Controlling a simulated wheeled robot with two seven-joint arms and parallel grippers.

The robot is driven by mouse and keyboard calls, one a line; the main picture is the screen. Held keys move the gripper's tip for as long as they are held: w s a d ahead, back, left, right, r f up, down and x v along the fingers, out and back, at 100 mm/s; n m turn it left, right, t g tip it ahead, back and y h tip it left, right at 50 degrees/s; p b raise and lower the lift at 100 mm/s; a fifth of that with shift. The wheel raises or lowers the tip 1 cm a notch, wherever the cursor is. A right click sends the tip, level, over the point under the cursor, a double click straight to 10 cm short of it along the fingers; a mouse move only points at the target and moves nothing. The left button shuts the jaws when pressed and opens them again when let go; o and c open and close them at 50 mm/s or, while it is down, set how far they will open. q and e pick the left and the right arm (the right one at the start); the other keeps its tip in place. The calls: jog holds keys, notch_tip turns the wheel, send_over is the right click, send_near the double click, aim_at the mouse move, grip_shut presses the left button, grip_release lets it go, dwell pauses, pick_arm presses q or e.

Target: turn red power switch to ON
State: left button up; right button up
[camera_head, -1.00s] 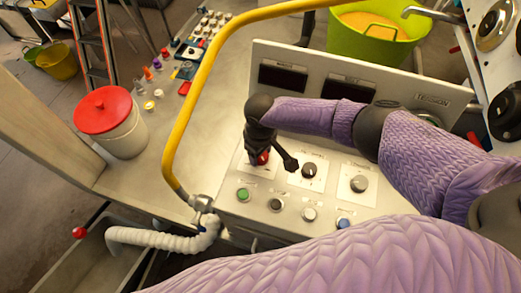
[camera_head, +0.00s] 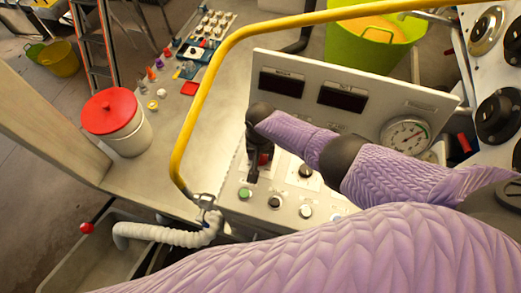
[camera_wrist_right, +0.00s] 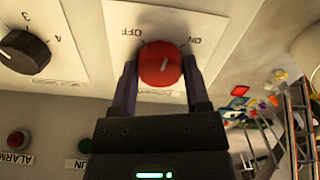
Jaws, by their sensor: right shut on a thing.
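The red power switch (camera_wrist_right: 160,64) is a round knob on a white plate marked OFF and ON in the right wrist view. Its pale pointer line leans toward the ON side of the picture. My right gripper (camera_wrist_right: 160,75) has one finger on each side of the knob and is shut on it. My left gripper is not in view.
A black numbered knob (camera_wrist_right: 22,52) sits beside the switch plate. A green button (camera_head: 245,193) and other buttons line the panel's front. A yellow rail (camera_head: 190,120) curves along the panel's left. A red-lidded bucket (camera_head: 118,125) stands farther left.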

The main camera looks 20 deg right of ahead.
aim_at(261, 156)
jog(key=m, duration=0.3)
jog(key=shift+r+m+p, duration=0.1)
jog(key=shift+m+p, duration=0.2)
jog(key=shift+p, duration=0.1)
jog(key=shift+m, duration=1.8)
jog(key=shift+w+p, duration=0.1)
jog(key=shift+p, duration=0.2)
jog(key=o, duration=1.3)
notch_tip(261, 156, up, 10)
jog(key=p, duration=0.7)
